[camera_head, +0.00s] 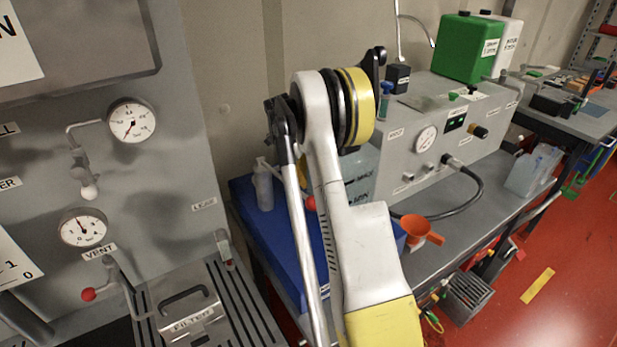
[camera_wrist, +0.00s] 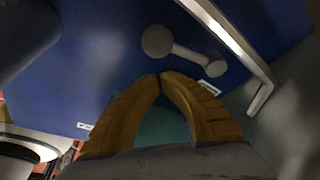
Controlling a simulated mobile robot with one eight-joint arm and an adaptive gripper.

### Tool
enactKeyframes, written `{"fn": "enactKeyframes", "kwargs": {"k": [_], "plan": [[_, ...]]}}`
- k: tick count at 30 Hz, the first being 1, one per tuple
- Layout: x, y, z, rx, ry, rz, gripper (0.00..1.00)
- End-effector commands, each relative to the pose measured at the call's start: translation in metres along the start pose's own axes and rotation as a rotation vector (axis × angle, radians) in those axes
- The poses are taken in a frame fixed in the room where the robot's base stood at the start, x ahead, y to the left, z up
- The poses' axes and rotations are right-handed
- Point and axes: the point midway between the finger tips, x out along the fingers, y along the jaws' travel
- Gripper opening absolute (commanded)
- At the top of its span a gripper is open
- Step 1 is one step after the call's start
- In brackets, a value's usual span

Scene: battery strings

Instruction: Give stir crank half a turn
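My gripper (camera_wrist: 160,76) shows in the wrist view with two yellow ribbed fingers. Their tips meet and nothing shows held between them. Beyond the tips, a grey piece with a round knob at each end (camera_wrist: 184,48) shows against a blue surface (camera_wrist: 95,50); I cannot tell whether it is the stir crank. A bent metal bar (camera_wrist: 235,45) runs to its right. In the head view my arm covers the middle of the picture, and my gripper is hidden. No part there is clearly the stir crank.
A grey control box (camera_head: 425,130) with a gauge stands on the bench, with a green canister (camera_head: 465,45) on it. A white bottle (camera_head: 263,185) stands on a blue surface (camera_head: 265,225). An orange funnel (camera_head: 420,231) sits nearby. A gauge panel (camera_head: 140,180) stands at left.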

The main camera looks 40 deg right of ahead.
Motion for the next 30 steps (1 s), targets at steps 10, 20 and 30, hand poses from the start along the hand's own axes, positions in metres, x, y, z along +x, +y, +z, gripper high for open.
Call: {"fn": "enactKeyframes", "kwargs": {"k": [10,20,30], "plan": [[-0.012,0.0,0.022,0.0,0.0,0.0,0.0],[-0.014,-0.001,0.025,-0.001,0.0,0.0,0.0],[-0.017,-0.002,0.034,0.0,0.0,0.001,0.0]]}}
